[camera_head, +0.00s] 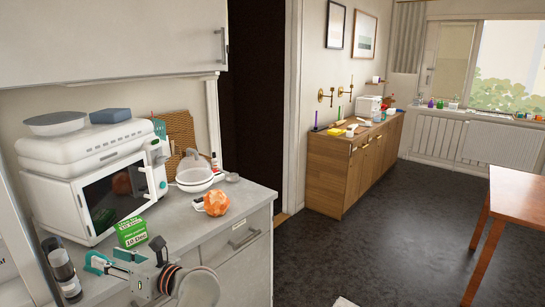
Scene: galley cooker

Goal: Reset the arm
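My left arm comes in at the bottom left over the light grey counter (225,203). My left gripper (107,259) is in front of the microwave (112,196), near the green-and-white box (131,232). Its two teal-tipped fingers look apart, with nothing seen between them. Whether it touches the counter or the box is hard to tell. My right gripper is not in view.
A dark bottle (61,268) stands left of the gripper. A wall cupboard (115,40) hangs above. Dark floor is free between the wooden sideboard (340,175) and the table (518,195).

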